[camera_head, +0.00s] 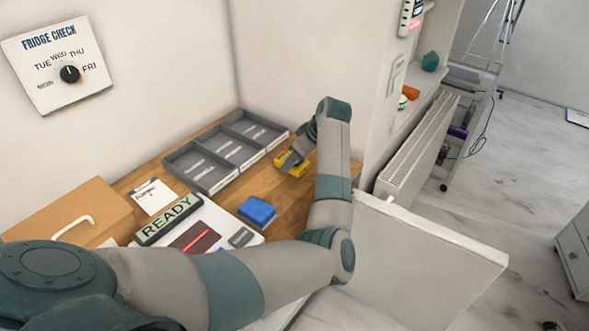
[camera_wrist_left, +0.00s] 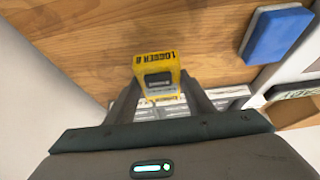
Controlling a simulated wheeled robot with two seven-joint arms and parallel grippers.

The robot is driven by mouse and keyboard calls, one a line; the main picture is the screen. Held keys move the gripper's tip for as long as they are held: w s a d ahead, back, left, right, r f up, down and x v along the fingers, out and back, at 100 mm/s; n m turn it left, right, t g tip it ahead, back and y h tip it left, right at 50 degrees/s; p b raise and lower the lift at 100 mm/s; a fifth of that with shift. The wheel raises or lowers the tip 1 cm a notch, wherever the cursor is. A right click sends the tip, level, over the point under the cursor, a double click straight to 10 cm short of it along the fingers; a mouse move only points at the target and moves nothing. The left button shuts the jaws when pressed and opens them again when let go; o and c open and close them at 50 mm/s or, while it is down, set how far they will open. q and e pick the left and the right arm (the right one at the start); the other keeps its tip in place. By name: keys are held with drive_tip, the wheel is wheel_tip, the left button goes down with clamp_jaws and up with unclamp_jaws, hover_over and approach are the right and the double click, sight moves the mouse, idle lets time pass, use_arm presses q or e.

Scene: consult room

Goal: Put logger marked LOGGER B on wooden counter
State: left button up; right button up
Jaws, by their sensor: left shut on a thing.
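The yellow logger (camera_wrist_left: 155,68) carries the black label LOGGER B and a small dark display in the left wrist view. My left gripper (camera_wrist_left: 158,100) is shut on it. In the head view the logger (camera_head: 291,163) is at my left gripper (camera_head: 294,158), over the right end of the wooden counter (camera_head: 326,158). The counter's bare wood also fills much of the left wrist view (camera_wrist_left: 90,50). I cannot tell whether the logger touches the wood. My right gripper is not in view.
A grey tray with three compartments (camera_head: 190,153) stands left of the logger. A blue block (camera_head: 257,211), a READY sign (camera_head: 168,219) and a wooden box (camera_head: 70,212) are nearer. A wall (camera_head: 330,60) and radiator (camera_head: 421,143) bound the right side.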

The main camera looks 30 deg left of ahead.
sight(294, 179)
use_arm(q)
drive_tip(key=shift+f+p, duration=0.45)
drive_tip(key=shift+f, duration=0.15)
wheel_tip(294, 179, down, 2)
drive_tip(key=shift+f+p, duration=0.25)
drive_tip(key=shift+p, duration=0.25)
drive_tip(key=shift+f, duration=0.1)
drive_tip(key=shift+f, duration=0.25)
